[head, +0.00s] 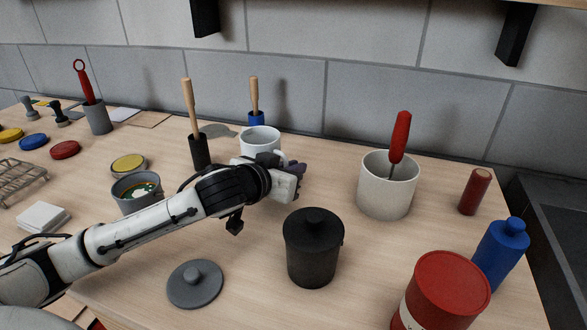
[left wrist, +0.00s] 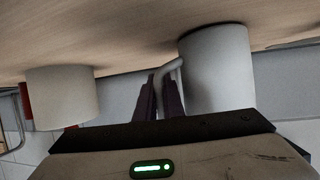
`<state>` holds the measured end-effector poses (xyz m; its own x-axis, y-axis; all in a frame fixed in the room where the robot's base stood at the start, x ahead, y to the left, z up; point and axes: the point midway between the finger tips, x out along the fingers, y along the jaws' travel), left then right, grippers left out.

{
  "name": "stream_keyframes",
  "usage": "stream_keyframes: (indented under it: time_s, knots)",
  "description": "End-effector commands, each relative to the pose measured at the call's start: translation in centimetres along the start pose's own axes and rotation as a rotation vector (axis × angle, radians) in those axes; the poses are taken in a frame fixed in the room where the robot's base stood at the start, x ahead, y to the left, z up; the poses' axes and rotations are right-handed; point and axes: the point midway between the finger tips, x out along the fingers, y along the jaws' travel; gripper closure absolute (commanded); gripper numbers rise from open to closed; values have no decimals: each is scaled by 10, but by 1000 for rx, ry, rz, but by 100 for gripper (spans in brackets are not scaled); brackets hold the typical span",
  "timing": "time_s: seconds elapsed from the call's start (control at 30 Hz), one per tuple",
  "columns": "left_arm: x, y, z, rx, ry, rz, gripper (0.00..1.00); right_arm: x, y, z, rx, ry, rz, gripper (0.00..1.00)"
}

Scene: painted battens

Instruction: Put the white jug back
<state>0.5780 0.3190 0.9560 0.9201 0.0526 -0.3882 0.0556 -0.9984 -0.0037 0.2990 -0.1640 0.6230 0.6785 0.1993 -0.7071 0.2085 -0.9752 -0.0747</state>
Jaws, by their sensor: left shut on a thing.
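The white jug (head: 260,139) stands upright near the back of the wooden worktop, its lower part hidden behind my left arm in the head view. My left gripper (head: 296,168) is at its right side, with dark fingers. In the left wrist view, which is upside down, the jug (left wrist: 215,70) is on the right and its handle (left wrist: 168,70) runs between the fingertips (left wrist: 160,95). The gripper is shut on that handle. I cannot tell whether the jug's base touches the worktop. My right gripper is not in view.
A cream crock (head: 386,190) with a red-handled tool stands to the right. A black lidded pot (head: 313,248) and grey lid (head: 195,284) are in front. Brushes in a black holder (head: 200,152) and blue holder (head: 256,118) stand near the jug. Worktop between jug and crock is clear.

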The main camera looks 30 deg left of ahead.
Motion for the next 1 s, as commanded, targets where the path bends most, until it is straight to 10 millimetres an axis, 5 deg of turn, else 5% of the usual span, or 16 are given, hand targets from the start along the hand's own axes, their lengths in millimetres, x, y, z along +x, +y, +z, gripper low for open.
stream_keyframes:
  time_s: [0.2, 0.33, 0.67, 1.0]
  knots:
    - [1, 0, 1, 1, 4, 1, 100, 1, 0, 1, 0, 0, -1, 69]
    - [1, 0, 2, 0, 0, 1, 73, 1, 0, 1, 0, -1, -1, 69]
    - [0, 0, -2, 1, 1, -1, 73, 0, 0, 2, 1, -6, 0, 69]
    - [-55, 0, -2, 3, -4, 1, 73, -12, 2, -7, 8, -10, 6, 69]
